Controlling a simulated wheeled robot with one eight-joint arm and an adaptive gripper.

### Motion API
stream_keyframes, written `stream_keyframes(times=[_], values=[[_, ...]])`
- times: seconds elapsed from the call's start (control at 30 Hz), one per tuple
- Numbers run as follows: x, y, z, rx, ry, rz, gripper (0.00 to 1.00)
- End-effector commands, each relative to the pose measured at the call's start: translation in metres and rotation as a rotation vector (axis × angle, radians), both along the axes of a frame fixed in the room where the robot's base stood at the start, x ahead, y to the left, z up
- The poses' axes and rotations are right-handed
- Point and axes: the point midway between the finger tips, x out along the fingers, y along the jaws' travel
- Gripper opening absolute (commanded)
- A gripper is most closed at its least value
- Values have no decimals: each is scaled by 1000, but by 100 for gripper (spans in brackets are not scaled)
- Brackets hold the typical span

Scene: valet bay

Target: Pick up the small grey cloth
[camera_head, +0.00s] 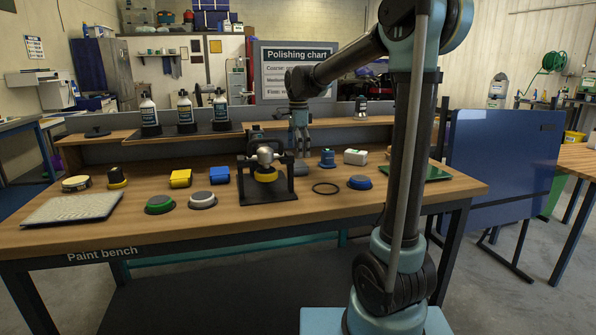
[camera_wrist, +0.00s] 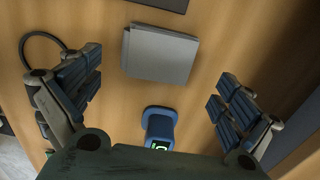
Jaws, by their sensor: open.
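The small grey cloth (camera_wrist: 158,54) lies folded flat on the wooden bench top, in the upper middle of the wrist view. In the head view it shows as a small grey patch (camera_head: 301,168) just right of the polisher stand. My gripper (camera_wrist: 160,98) is open and empty above the bench, its blue-padded fingers wide apart. In the head view my gripper (camera_head: 300,143) hangs pointing down above the cloth area. In the wrist view the cloth lies ahead of the fingertips, apart from them.
A blue gauge (camera_wrist: 160,127) with a green display stands close to the cloth, low between my fingers. A black ring (camera_head: 326,188) lies nearby. The polisher on its black stand (camera_head: 267,196) is left of the cloth.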

Motion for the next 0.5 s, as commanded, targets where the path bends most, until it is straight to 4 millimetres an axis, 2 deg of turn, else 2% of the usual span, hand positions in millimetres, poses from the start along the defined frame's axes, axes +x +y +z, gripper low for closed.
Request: stream_keyframes(times=[0.33, 0.5], values=[[-1, 3, -40, 0, 0, 0, 98], [-1, 3, -51, 0, 0, 0, 98]])
